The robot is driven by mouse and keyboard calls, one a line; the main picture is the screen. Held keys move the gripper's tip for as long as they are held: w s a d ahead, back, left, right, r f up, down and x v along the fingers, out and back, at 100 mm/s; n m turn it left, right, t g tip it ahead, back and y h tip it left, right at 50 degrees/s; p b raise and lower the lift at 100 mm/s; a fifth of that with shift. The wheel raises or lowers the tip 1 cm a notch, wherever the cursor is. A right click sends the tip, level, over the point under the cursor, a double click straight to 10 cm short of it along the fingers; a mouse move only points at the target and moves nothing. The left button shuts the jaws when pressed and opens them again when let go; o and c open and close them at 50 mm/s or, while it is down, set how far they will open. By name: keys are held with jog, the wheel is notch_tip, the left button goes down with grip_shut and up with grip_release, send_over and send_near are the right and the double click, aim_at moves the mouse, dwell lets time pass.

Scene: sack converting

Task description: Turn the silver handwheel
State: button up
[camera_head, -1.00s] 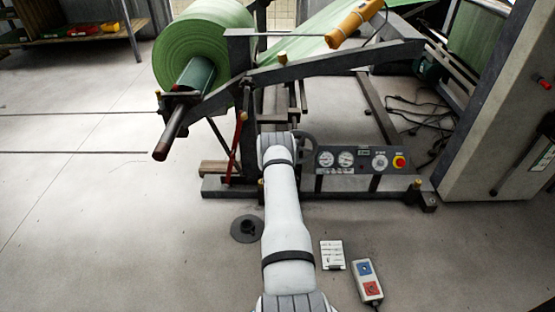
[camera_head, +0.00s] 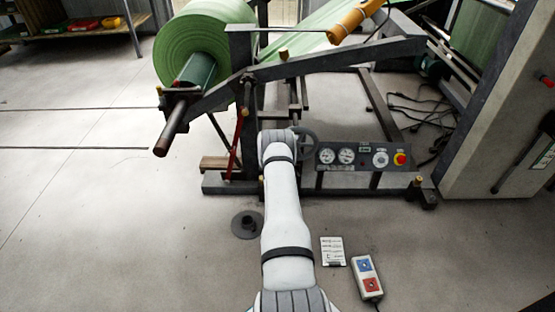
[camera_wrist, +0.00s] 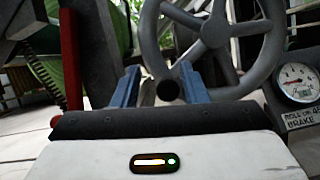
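The silver handwheel (camera_wrist: 216,32) fills the top of the wrist view, with thick grey spokes and a rim curving down towards my gripper. In the head view the handwheel (camera_head: 309,143) shows only in part beside my wrist. My gripper (camera_wrist: 160,84) has two blue fingers standing apart. A dark round knob end (camera_wrist: 169,91), apparently the wheel's handle, shows between the fingers, nearer the right one. A gap shows between it and the left finger. Whether it touches the right finger I cannot tell. My wrist hides the fingers in the head view.
A gauge panel (camera_head: 366,157) with a red-and-yellow button stands right of the wheel; its gauge (camera_wrist: 297,83) is close in the wrist view. A red lever (camera_wrist: 70,62) stands at left. The green roll (camera_head: 203,42) hangs above left. A pendant (camera_head: 367,276) lies on the floor.

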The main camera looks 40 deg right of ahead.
jog(key=p+v, duration=0.6)
jog(key=v, duration=0.1)
jog(key=shift+s+a+f, duration=0.15)
jog(key=shift+a+f, duration=0.05)
